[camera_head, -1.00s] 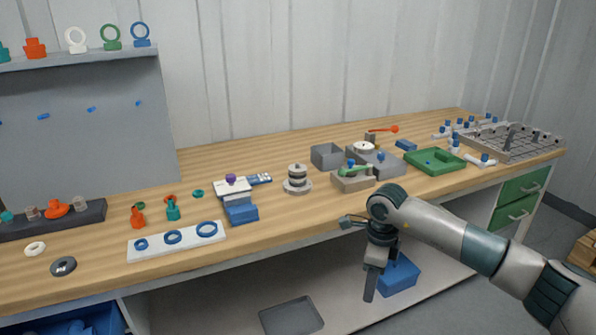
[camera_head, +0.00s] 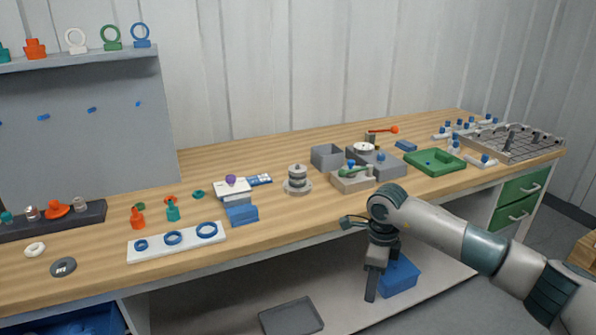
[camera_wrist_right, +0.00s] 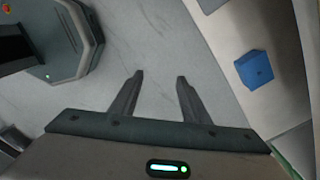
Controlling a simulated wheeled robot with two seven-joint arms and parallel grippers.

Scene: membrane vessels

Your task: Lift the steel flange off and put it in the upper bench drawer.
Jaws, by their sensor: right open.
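A small stacked vessel (camera_head: 297,180) with grey, steel-like discs stands upright mid-bench; which disc is the steel flange I cannot tell for sure. A loose dark grey ring (camera_head: 63,267) lies flat at the bench's front left. The upper bench drawer (camera_head: 523,186) has a green front with a pale handle and is shut, under the bench's right end. My right gripper (camera_head: 371,298) points down in front of the bench, below its top and apart from the vessel. In the right wrist view its two fingers (camera_wrist_right: 160,79) are apart with nothing between them. My left gripper is out of view.
A second green drawer (camera_head: 514,214) sits below the first. A blue box (camera_head: 399,276) stands on the lower shelf beside my right gripper, with a grey tray (camera_head: 291,317) to the left. A green tray (camera_head: 435,161) and a grey open box (camera_head: 327,157) stand on the bench.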

